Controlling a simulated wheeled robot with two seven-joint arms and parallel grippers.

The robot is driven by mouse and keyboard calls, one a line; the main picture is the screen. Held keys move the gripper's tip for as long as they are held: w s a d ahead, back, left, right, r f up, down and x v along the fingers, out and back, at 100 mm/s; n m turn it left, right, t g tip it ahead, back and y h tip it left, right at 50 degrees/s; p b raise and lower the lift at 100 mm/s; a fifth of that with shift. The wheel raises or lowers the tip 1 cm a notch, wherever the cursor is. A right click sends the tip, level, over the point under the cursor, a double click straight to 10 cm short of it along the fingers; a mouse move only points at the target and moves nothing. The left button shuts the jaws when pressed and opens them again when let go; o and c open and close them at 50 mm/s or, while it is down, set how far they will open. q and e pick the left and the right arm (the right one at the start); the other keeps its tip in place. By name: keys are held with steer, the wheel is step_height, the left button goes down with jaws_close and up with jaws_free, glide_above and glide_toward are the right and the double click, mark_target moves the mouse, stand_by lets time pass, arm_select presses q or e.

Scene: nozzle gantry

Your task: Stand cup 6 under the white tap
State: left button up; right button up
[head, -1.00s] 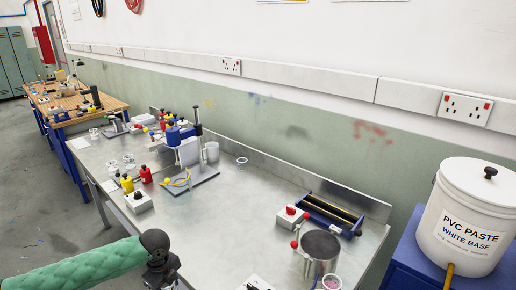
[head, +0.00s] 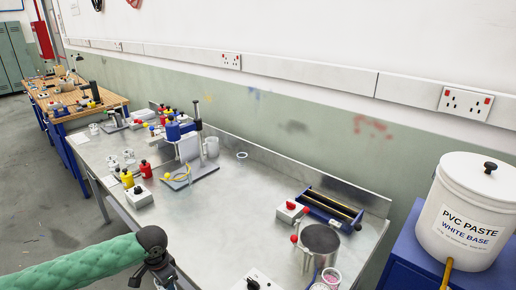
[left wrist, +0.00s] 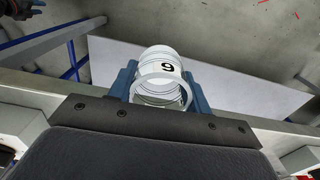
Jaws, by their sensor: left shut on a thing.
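Cup 6 (left wrist: 160,70) is a clear and white round cup with a black digit on its side, seen in the left wrist view. My left gripper (left wrist: 158,88) is shut on it, with a blue finger on each side of the cup. In the head view my left gripper (head: 162,274) is at the bottom edge, in front of the bench, and the cup cannot be made out there. A gantry stand (head: 197,150) with a blue part stands on the bench. I cannot make out a white tap for certain.
The steel bench (head: 245,200) has a clear middle. Red and yellow bottles (head: 146,169) stand at left. A white PVC paste bucket (head: 462,210) is at far right.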

arm_select(q)
steer(key=n, duration=0.2)
steer(key=d+n, duration=0.1)
steer(key=n, duration=0.1)
steer(key=shift+s+r, duration=0.25)
steer(key=shift+r, duration=0.15)
steer(key=shift+s+d+r+n, duration=0.1)
steer(key=shift+d+r+n, duration=0.1)
steer(key=shift+n, duration=0.35)
steer(key=shift+d+r+n, duration=0.15)
steer(key=shift+d+n, duration=0.05)
steer(key=shift+n, duration=0.35)
steer(key=w+d+r+n, duration=0.1)
steer(key=w+d+r, duration=0.1)
steer(key=d+r, duration=0.4)
steer(key=shift+d+n, duration=0.15)
steer(key=shift+n, duration=0.25)
steer(key=shift+r, duration=0.15)
